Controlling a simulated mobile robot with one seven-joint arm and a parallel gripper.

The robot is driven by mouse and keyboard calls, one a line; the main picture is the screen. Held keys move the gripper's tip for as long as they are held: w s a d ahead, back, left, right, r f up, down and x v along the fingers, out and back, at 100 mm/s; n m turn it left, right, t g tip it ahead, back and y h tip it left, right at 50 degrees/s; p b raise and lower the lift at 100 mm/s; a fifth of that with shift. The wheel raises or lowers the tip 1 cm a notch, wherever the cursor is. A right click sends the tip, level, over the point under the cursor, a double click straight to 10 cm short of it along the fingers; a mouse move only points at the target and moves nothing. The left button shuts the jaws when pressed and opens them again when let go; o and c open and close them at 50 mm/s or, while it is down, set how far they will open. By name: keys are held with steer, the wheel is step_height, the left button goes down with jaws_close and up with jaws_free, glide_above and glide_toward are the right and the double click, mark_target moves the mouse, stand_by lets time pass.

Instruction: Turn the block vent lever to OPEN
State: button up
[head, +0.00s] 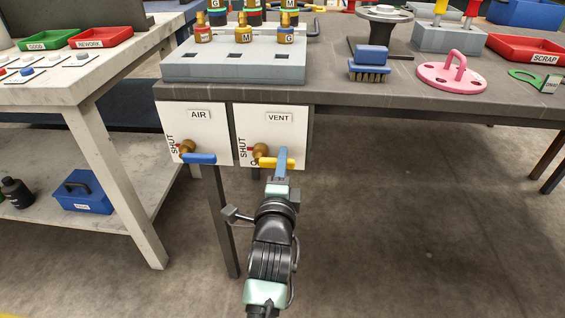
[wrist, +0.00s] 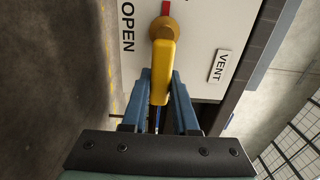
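The VENT panel (head: 294,112) hangs under the bench edge, with a yellow lever (head: 287,163) on a brass hub. The lever points right in the head view, and a red mark on the hub's opposite side is by the SHUT label. OPEN is lettered beside the lever in the wrist view; in the head view it is mostly hidden. My gripper (head: 282,163) reaches the lever from below. In the wrist view its blue fingers (wrist: 161,85) lie on both sides of the yellow lever (wrist: 163,65), with no clear gap, so it looks shut on it.
The AIR panel (head: 193,120) with a blue lever (head: 199,158) is close on the left. The bench (head: 340,92) overhangs above, and a dark bench leg (head: 222,220) stands left of my arm. Open floor (head: 420,220) lies to the right.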

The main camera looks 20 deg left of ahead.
jaws_close()
stand_by(0.9)
steer(key=r+n+p, duration=0.1)
steer(key=n+p, duration=0.2)
steer(key=shift+a+r, duration=0.1)
steer(key=shift+r, duration=0.25)
steer(key=n, duration=0.1)
steer(key=n+p, duration=0.1)
steer(key=r+n, duration=0.1)
steer(key=shift+s+a, duration=0.1)
steer(key=shift+a, duration=0.15)
steer(key=n, duration=0.1)
steer(key=r+n+p, duration=0.1)
steer(key=shift+s+a+n, duration=0.1)
steer(key=shift+a+n, duration=0.25)
steer(key=shift+n, duration=0.05)
steer(key=n, duration=0.1)
steer(key=a+n, duration=0.1)
steer(key=n, duration=0.2)
steer(key=shift+s+a+r, duration=0.25)
steer(key=shift+r, duration=0.15)
steer(key=shift+s+a+r+n, duration=0.1)
steer(key=shift+a+n, duration=0.25)
steer(key=shift+n, duration=0.5)
steer(key=shift+s+a+r+n, duration=0.1)
steer(key=shift+a+n, duration=0.25)
steer(key=shift+n, duration=0.55)
steer(key=shift+s+a+r+n, duration=0.1)
steer(key=shift+a+n, duration=0.25)
steer(key=shift+n, duration=0.5)
